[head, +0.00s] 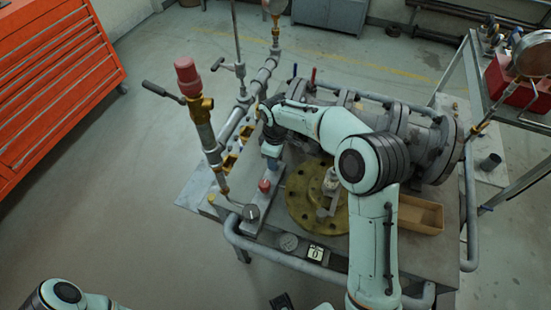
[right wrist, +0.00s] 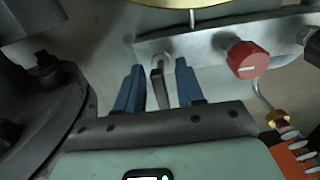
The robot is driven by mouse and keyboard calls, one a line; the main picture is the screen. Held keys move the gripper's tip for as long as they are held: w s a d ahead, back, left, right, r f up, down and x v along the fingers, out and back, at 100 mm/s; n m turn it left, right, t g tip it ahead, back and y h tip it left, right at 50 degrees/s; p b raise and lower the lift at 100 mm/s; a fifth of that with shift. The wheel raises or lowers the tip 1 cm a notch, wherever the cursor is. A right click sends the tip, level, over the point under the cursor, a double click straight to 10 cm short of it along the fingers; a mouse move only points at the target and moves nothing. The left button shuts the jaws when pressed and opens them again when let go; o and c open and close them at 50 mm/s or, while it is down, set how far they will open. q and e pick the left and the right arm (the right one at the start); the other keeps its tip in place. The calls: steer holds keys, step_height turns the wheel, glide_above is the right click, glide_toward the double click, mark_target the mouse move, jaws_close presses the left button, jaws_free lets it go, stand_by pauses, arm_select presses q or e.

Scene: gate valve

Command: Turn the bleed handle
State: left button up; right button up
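A small grey lever (right wrist: 158,80), which looks like the bleed handle, sticks out from a metal block (right wrist: 210,42) in the right wrist view. My right gripper (right wrist: 158,85) is open, with one blue finger on each side of the lever and a visible gap to both. A red knob (right wrist: 247,59) sits on the same block, right of the fingers. In the head view my right gripper (head: 271,163) points down just above the red knob (head: 264,185); the lever is hidden there. My left gripper is out of view; only part of my left arm shows.
A yellow-brown flange (head: 295,200) lies on the bench right of the block. An upright pipe with a red cap (head: 187,72) and a black lever (head: 162,92) stands to the left. A brown tray (head: 420,215) and a pipe rail (head: 290,262) edge the bench.

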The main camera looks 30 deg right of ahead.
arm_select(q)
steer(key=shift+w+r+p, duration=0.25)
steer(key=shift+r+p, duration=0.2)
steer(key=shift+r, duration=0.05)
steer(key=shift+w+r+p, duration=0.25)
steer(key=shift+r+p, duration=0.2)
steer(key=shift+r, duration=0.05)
arm_select(e)
step_height(320, 180, up, 13)
steer(key=shift+r, duration=0.2)
steer(key=shift+f, duration=0.1)
